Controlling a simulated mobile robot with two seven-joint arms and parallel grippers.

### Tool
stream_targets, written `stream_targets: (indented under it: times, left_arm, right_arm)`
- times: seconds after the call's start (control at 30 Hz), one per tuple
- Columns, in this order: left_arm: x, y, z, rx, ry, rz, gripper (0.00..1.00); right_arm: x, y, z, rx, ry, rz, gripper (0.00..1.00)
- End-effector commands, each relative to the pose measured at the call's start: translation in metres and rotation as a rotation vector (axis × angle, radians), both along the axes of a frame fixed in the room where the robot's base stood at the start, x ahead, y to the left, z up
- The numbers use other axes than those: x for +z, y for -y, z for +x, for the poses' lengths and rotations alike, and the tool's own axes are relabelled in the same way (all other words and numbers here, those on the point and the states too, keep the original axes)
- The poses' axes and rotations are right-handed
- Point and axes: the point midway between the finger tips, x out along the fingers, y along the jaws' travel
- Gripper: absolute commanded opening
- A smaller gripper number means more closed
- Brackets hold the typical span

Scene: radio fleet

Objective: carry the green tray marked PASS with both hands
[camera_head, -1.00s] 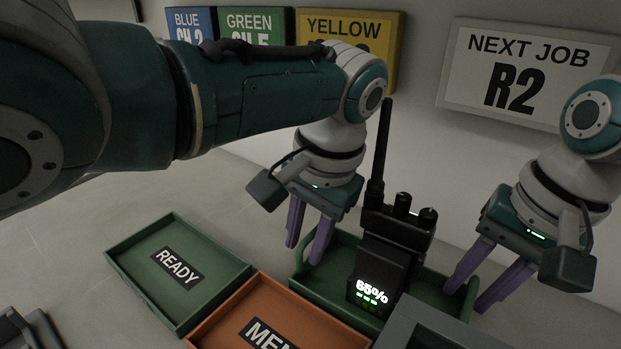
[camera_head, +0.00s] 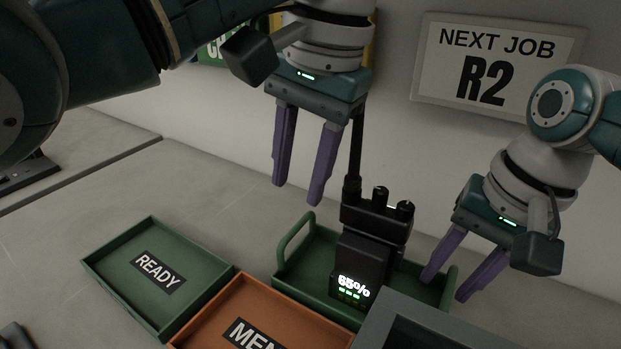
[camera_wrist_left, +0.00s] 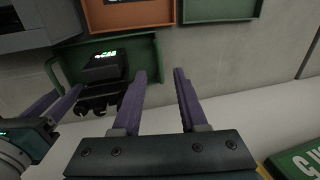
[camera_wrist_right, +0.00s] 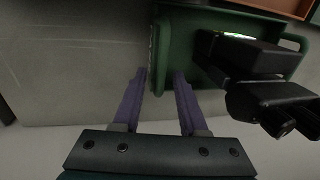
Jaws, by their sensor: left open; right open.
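A green tray (camera_head: 317,252) with upright end handles stands on the table and holds a black radio (camera_head: 362,258) with a lit 65% display. No PASS marking shows. My left gripper (camera_head: 296,193) is open and empty, raised above the tray's left handle (camera_head: 290,240). In the left wrist view that handle (camera_wrist_left: 157,60) appears beyond the gap between its fingers. My right gripper (camera_head: 446,288) is open at the tray's right end. In the right wrist view the end handle (camera_wrist_right: 156,45) lies near the gap between its fingertips; contact cannot be told.
A green READY tray (camera_head: 205,283) and an orange tray (camera_head: 270,290) lie to the left and front. A grey box (camera_head: 440,320) stands close at the front right. The wall with a NEXT JOB R2 sign (camera_head: 492,65) is behind.

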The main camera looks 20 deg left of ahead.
Motion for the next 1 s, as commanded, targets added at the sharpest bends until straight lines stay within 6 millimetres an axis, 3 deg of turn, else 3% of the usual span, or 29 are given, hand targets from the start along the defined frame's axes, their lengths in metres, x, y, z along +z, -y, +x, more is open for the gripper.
stream_targets:
  times: [0.17,0.37,0.7,1.0]
  left_arm:
    - [0.012,0.002,-0.001,0.000,-0.001,0.000,0.42]
    - [0.012,0.002,-0.001,0.000,-0.001,0.000,0.42]
    - [0.012,0.002,-0.001,0.000,-0.001,0.000,0.42]
    - [0.012,0.002,-0.001,0.000,-0.001,0.000,0.42]
  right_arm:
    - [0.002,0.000,0.000,0.000,0.000,0.000,0.42]
    - [0.019,0.003,0.000,0.001,0.003,0.002,0.42]
    - [0.089,0.017,-0.003,0.000,0.004,0.001,0.42]
    - [0.117,0.023,-0.005,0.000,0.000,0.000,0.42]
